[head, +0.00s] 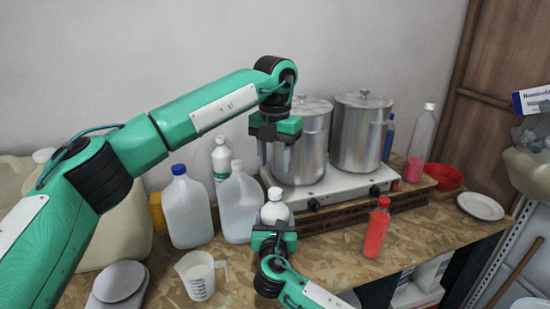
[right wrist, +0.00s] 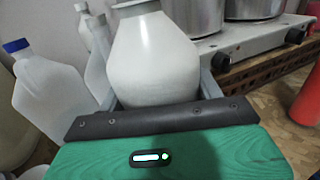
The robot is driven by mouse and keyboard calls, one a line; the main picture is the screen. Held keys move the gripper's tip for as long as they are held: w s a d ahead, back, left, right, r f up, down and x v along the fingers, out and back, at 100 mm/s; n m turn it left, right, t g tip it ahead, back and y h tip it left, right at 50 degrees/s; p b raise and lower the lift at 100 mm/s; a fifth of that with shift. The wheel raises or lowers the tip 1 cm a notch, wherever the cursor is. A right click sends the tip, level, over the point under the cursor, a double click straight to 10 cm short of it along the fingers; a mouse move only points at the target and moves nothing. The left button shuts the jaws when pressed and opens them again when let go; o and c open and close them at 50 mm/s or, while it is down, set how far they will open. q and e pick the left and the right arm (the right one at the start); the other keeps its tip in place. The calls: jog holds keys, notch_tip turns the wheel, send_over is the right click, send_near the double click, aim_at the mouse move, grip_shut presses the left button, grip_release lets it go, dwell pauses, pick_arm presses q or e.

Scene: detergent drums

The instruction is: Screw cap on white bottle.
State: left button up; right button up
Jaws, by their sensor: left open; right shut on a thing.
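The white bottle (head: 275,209) stands upright at the front edge of the stove; it fills the middle of the right wrist view (right wrist: 152,60). My right gripper (head: 273,232) is shut around its body, with a finger on each side. My left gripper (head: 274,150) is open, points down and hangs above the bottle, apart from it. No cap shows between its fingers. A greyish piece shows at the bottle's top, cut off in the right wrist view; I cannot tell whether it is the cap or the bare neck.
Two steel pots (head: 300,145) stand on the stove (head: 330,186) behind. Translucent jugs (head: 187,212) stand left of the bottle. A measuring cup (head: 199,277) is at front left, a red bottle (head: 377,230) at right. The worktop between bottle and red bottle is clear.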

aim_at(275, 191)
pick_arm(q)
notch_tip(275, 191, down, 8)
jog(key=shift+f, duration=0.1)
dwell(0.4)
jog(key=c, duration=1)
jog(key=shift+c, duration=0.2)
jog(key=o, duration=1.2)
jog(key=shift+c, duration=0.2)
jog(key=shift+r, duration=0.2)
notch_tip(275, 191, up, 12)
